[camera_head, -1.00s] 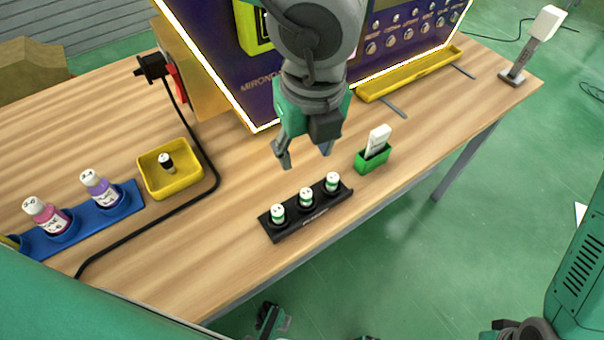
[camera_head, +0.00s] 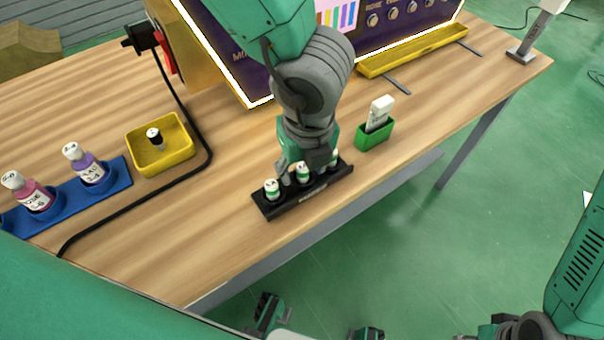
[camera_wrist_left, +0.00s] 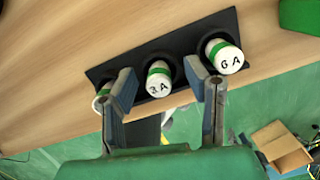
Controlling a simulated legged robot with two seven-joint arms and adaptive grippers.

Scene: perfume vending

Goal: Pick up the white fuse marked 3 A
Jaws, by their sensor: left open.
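The white fuse marked 3 A (camera_wrist_left: 159,80), with a green band, stands in the middle of a black rack (camera_head: 313,193). In the head view it is the middle fuse (camera_head: 302,174). My left gripper (camera_wrist_left: 163,74) is open over the rack, with one finger on each side of the 3 A fuse; I cannot tell whether they touch it. The fuse marked 6 A (camera_wrist_left: 226,58) stands in the right slot. A third fuse (camera_head: 271,189) stands in the left slot, its marking hidden by a finger in the wrist view.
A green holder with a white item (camera_head: 379,113) stands right of the rack. A yellow tray (camera_head: 180,160) with a small black-and-white item, a black cable and a blue bottle rack (camera_head: 118,178) lie left. The vending machine stands behind. The table's front edge is close to the rack.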

